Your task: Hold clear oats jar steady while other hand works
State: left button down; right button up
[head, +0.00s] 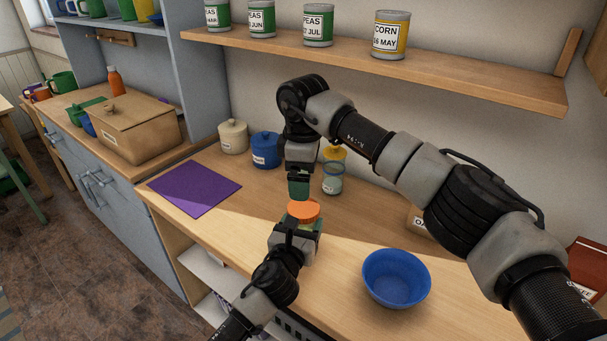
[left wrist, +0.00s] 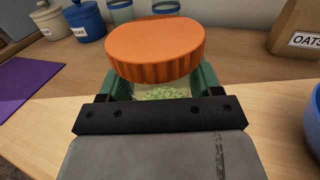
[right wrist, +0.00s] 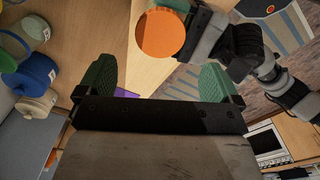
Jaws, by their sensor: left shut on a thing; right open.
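The clear jar (left wrist: 160,92) has a ridged orange lid (left wrist: 155,48) on top and pale green bits inside. It stands upright between the fingers of my left gripper (head: 301,226), which is shut on its body near the counter's front edge. The lid also shows in the head view (head: 303,210) and in the right wrist view (right wrist: 161,33). My right gripper (head: 299,188) points down just above the lid, open and empty. The fingers of my left gripper hide much of the jar's body, and its base is hidden.
A blue bowl (head: 396,279) stands on the counter to the right. A paper bag marked OATS (left wrist: 296,28) is behind, partly covered by my right arm in the head view. A purple mat (head: 194,187), a cream canister (head: 233,137) and a blue canister (head: 266,150) are at left.

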aim_at(303, 208)
jog(key=shift+f+m, duration=0.25)
jog(key=shift+m, duration=0.15)
notch_tip(303, 208, down, 8)
jog(key=shift+r, duration=0.25)
jog(key=shift+c, duration=0.2)
